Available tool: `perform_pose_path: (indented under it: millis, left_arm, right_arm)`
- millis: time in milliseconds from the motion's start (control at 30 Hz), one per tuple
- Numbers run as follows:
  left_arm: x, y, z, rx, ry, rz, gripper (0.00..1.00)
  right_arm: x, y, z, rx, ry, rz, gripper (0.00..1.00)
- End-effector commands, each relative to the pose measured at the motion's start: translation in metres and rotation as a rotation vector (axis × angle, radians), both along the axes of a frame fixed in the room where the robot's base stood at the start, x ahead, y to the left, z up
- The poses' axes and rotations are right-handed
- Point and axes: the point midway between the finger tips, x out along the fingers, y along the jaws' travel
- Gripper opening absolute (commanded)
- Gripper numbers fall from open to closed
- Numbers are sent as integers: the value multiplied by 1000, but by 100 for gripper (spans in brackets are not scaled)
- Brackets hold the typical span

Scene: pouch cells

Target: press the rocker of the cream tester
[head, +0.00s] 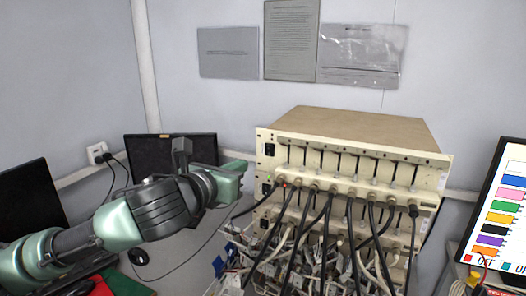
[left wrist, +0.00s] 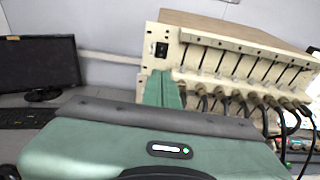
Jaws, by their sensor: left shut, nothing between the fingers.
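The cream tester (head: 300,148) stands right of centre in the head view, with a row of slots and black cables plugged along its front. Its black rocker (head: 269,149) is at the left end of the front panel; it also shows in the left wrist view (left wrist: 161,49). My left gripper (head: 241,166) is shut and empty, just left of the front panel and slightly below the top rocker. In the left wrist view its green fingers (left wrist: 162,88) point at the panel below the rocker. I cannot tell whether they touch it. My right gripper is not in view.
More cream units with rockers are stacked below, behind a dense tangle of cables (head: 310,240). A dark monitor (head: 145,150) stands behind my left arm. A screen with coloured bars (head: 500,210) is at the far right. A wall socket (head: 97,151) is at left.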

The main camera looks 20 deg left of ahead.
Motion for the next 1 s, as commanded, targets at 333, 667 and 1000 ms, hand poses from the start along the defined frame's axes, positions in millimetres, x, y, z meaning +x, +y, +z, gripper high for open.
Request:
perform_pose_path:
  millis: [333, 667, 1000]
  left_arm:
    - [5, -1, -1, -5, 2, 0, 0]
    - [64, -8, -10, -8, 4, 0, 0]
    - [123, -14, -12, -6, 2, 1, 0]
  right_arm:
    - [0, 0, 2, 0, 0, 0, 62]
    - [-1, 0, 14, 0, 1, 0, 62]
    - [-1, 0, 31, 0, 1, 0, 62]
